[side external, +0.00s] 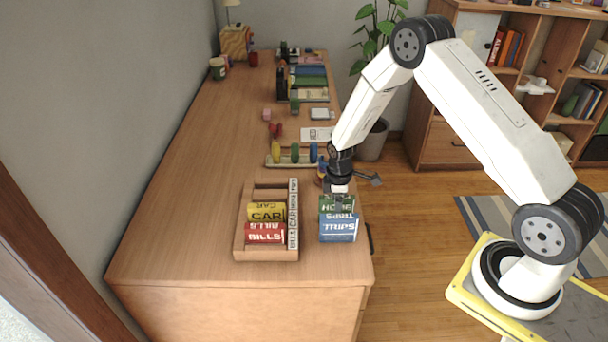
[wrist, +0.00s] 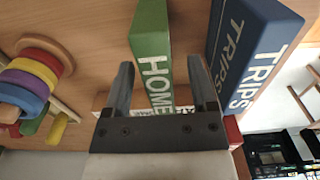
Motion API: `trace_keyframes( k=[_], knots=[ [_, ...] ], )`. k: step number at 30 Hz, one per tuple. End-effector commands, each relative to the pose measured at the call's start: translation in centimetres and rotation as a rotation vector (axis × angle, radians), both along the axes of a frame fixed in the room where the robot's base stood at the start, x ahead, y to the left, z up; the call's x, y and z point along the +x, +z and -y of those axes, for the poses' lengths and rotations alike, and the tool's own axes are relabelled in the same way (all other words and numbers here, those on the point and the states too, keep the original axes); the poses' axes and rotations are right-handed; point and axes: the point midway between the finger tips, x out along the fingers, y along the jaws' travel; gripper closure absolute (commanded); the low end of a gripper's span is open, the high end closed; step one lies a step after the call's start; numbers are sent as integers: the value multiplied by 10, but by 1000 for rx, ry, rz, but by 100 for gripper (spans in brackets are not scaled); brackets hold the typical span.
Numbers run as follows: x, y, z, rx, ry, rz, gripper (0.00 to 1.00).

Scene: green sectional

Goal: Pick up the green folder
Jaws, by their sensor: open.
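The green folder (wrist: 152,55), lettered HOME, stands between the two fingers of my gripper (wrist: 160,85) in the wrist view, with a gap on each side. My gripper is open. In the side external view the green folder (side external: 336,204) stands at the right edge of the wooden top, partly hidden behind the blue TRIPS folder. My gripper (side external: 339,189) is right above it there. The blue TRIPS folder (side external: 338,230) stands in front of the green one, and it also shows in the wrist view (wrist: 245,60), to the right of the green folder.
A wooden tray (side external: 240,240) left of the folders holds a yellow CAR folder (side external: 266,212) and a red BILLS folder (side external: 265,234). Colored rings (wrist: 35,75) lie left in the wrist view. Pegs on a board (side external: 295,160) stand farther back. The wooden top's left side is clear.

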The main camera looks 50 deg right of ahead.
Motion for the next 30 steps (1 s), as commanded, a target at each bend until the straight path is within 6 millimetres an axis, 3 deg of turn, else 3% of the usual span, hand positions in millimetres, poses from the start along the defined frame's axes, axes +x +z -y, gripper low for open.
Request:
trace_keyframes(
  k=[4,20,27,30],
  knots=[
    [0,-8,0,1,0,-1,26],
    [0,-8,0,0,0,0,26],
    [0,-8,0,0,0,0,100],
    [0,-8,0,0,0,0,100]
  ],
)
